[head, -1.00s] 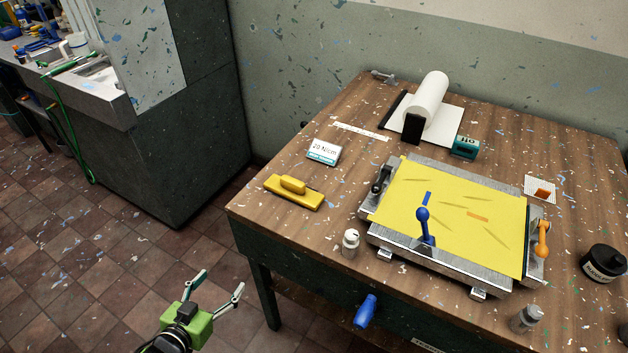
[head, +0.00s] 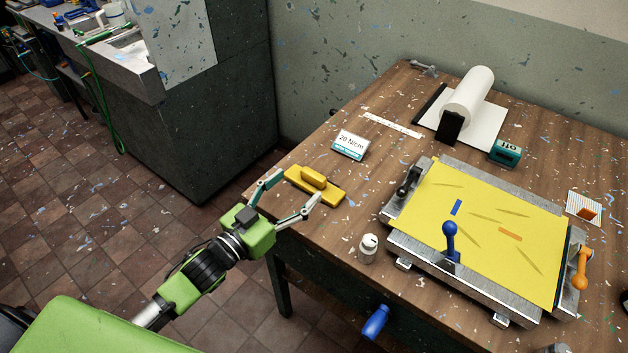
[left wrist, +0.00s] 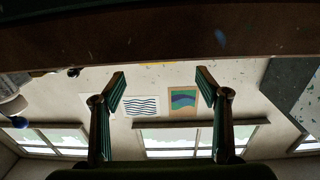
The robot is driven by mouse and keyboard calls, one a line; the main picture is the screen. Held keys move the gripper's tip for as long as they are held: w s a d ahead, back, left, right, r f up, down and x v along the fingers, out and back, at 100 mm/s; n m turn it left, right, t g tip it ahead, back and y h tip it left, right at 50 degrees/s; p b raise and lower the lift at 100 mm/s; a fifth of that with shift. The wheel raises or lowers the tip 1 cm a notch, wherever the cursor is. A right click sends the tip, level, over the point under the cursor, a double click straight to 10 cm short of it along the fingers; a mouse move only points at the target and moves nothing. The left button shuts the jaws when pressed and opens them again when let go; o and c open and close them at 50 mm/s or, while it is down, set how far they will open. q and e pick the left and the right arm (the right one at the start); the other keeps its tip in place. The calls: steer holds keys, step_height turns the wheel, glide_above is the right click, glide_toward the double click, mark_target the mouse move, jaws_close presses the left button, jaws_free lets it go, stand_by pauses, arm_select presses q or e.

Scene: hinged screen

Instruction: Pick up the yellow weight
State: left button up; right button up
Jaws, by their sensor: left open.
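The yellow weight (head: 316,185) is a flat yellow bar with a raised grip on top. It lies on the wooden table near its left edge. My left gripper (head: 296,194) is open and empty, with its two fingers spread toward the weight at the table's left edge. The fingertips look close to the weight's near side; whether they touch it cannot be told. In the left wrist view the open fingers (left wrist: 162,82) have nothing between them, and a thin yellow strip (left wrist: 158,63) shows at the dark table edge. My right gripper is not in view.
The screen frame with a yellow sheet (head: 490,222) and blue handle (head: 450,238) sits to the right. A small white bottle (head: 368,248), a "20 N/cm" card (head: 351,144) and a paper roll (head: 468,95) stand around. A blue drawer handle (head: 376,321) sticks out in front.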

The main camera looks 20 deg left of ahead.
mark_target(310, 176)
arm_select(q)
steer(key=shift+x, duration=0.9)
steer(key=p+x, duration=0.1)
steer(key=x, duration=0.3)
steer(key=shift+d, duration=0.15)
steer(key=shift+w+d+f, duration=0.15)
steer(key=shift+w+d, duration=0.05)
steer(key=shift+w, duration=0.25)
steer(key=shift+c, duration=1.4)
steer(key=c, duration=1.2)
steer(key=shift+c, duration=1)
